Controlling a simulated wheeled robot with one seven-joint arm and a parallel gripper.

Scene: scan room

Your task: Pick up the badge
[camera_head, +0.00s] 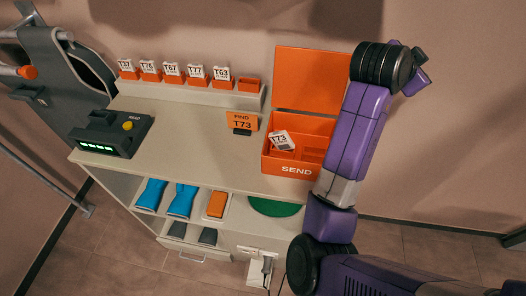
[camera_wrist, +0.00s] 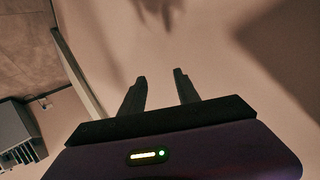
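A white badge marked T73 (camera_head: 280,140) lies tilted in the left part of an orange open box (camera_head: 271,163) marked SEND, in the head view. An orange sign (camera_head: 242,122) reading FIND T73 stands left of the box. More white badges (camera_head: 171,70) with other labels stand in orange holders on the back ledge; the rightmost orange holder (camera_head: 249,85) shows no badge. My gripper (camera_wrist: 160,74) is open and empty in the wrist view, with only wall beyond its fingers. In the head view my arm rises right of the box, its end high and away from the badge.
The box's orange lid (camera_head: 310,78) stands up behind it. A dark device (camera_head: 113,134) with green lights and a yellow knob sits at the counter's left. The counter middle (camera_head: 190,135) is clear. Blue items (camera_head: 151,194) and an orange item (camera_head: 217,204) lie on a lower shelf.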

